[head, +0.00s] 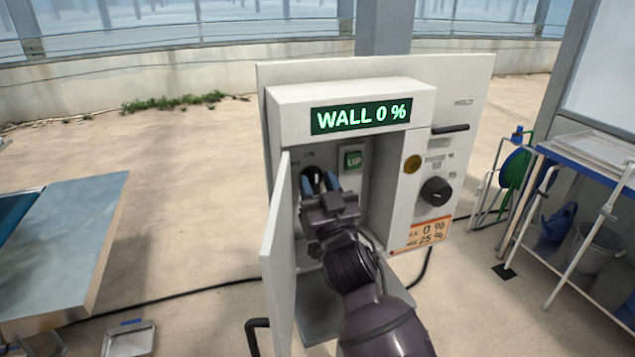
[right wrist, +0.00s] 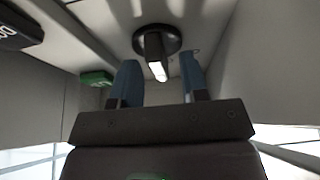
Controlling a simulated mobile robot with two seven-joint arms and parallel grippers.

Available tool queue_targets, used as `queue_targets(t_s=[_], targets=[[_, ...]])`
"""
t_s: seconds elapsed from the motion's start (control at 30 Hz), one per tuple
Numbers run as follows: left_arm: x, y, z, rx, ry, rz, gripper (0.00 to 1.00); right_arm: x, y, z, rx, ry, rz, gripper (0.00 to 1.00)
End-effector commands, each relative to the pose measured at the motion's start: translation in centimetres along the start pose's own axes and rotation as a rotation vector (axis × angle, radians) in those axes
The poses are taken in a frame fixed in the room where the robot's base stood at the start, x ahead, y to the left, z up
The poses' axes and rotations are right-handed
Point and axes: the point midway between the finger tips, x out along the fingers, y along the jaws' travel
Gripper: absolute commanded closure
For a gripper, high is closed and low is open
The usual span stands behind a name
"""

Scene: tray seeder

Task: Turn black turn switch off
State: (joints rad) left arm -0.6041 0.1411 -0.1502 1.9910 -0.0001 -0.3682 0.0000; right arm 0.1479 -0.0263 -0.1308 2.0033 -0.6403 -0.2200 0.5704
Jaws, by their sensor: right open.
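A black turn switch (right wrist: 157,40) with a round base and a bar-shaped handle sits on the back wall inside the open cabinet. A white mark shows on the end of its handle. In the head view the switch (head: 319,174) is partly hidden behind my right gripper. My right gripper (head: 320,182) reaches into the cabinet, its blue fingers open. In the right wrist view the fingers (right wrist: 160,75) stand apart, on either side of the handle's end in the picture. I cannot tell whether they touch it. My left gripper is out of view.
The cabinet door (head: 277,240) stands open left of my right arm. A green UP button (head: 353,160) is right of the switch. The display (head: 361,116) reads WALL 0 %. A black knob (head: 436,191) is on the right outer panel. Side walls leave little room inside.

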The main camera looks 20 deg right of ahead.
Motion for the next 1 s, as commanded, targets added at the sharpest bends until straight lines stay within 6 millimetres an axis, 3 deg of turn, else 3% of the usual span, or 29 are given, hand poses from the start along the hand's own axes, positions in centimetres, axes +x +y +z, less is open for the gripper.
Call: queue_targets(t_s=[0.3,0.57,1.0], targets=[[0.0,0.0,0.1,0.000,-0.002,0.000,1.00,0.2,0.0,0.0,-0.001,0.000,0.000,0.60],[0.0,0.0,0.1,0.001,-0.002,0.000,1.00,0.2,0.0,0.0,-0.001,0.000,0.000,0.99],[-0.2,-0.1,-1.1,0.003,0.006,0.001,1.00,0.2,0.0,-0.1,-0.067,-0.001,-0.028,1.00]])
